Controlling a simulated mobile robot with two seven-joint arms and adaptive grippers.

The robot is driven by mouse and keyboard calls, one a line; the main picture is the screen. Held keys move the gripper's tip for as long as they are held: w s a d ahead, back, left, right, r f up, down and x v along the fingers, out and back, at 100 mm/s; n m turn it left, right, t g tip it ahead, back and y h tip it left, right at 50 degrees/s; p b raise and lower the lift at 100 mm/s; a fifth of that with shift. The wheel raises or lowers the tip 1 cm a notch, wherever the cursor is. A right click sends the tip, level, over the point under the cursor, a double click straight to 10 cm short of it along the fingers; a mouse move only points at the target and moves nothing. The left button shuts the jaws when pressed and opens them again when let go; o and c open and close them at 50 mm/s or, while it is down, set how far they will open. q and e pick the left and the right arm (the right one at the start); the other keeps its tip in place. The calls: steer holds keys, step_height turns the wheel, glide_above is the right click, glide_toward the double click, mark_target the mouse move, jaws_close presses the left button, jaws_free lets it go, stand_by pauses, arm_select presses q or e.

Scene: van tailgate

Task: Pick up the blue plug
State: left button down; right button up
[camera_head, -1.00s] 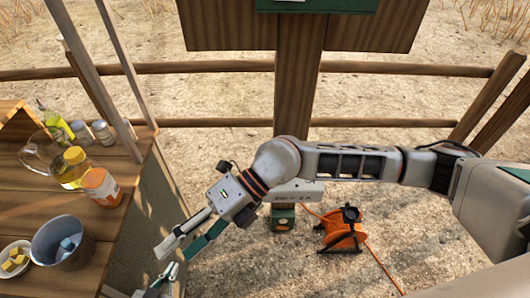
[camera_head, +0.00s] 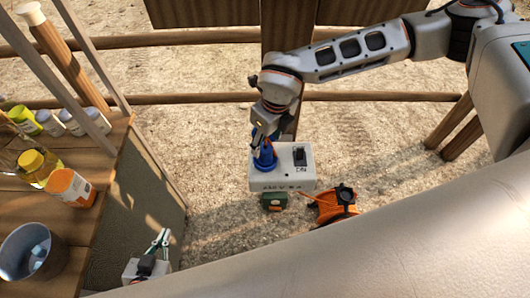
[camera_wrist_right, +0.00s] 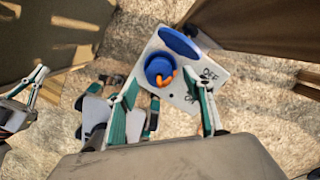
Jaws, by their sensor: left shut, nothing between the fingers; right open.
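The blue plug (camera_head: 264,157) stands on a pale power box (camera_head: 292,179) with a dark switch, in the head view. In the right wrist view the plug (camera_wrist_right: 159,68) is a round blue piece with an orange part on it, beside a larger blue oval lid (camera_wrist_right: 180,43). My right gripper (camera_head: 263,136) is just above the plug in the head view. In the right wrist view its fingers (camera_wrist_right: 165,82) are open, with the plug ahead between them; I cannot tell whether they touch it. My left gripper (camera_head: 161,242) is shut and empty, low between the wooden counter and the box.
A wooden counter (camera_head: 78,228) on the left holds jars, an orange-labelled container (camera_head: 71,187) and a metal bucket (camera_head: 30,252). Wooden fence rails (camera_head: 180,100) run behind.

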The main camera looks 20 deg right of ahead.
mark_target(266, 145)
step_height(266, 145, down, 4)
steer(key=shift+w+a+r+p, duration=0.1)
steer(key=shift+r+p, duration=0.05)
steer(key=shift+p, duration=0.25)
steer(key=shift+w+f, duration=0.15)
steer(key=shift+f, duration=0.4)
steer(key=c, duration=1.4)
steer(key=shift+c, duration=0.2)
steer(key=shift+r, duration=0.1)
step_height(266, 145, up, 9)
steer(key=shift+f+b, duration=0.15)
steer(key=shift+b, duration=0.45)
steer(key=shift+r, duration=0.6)
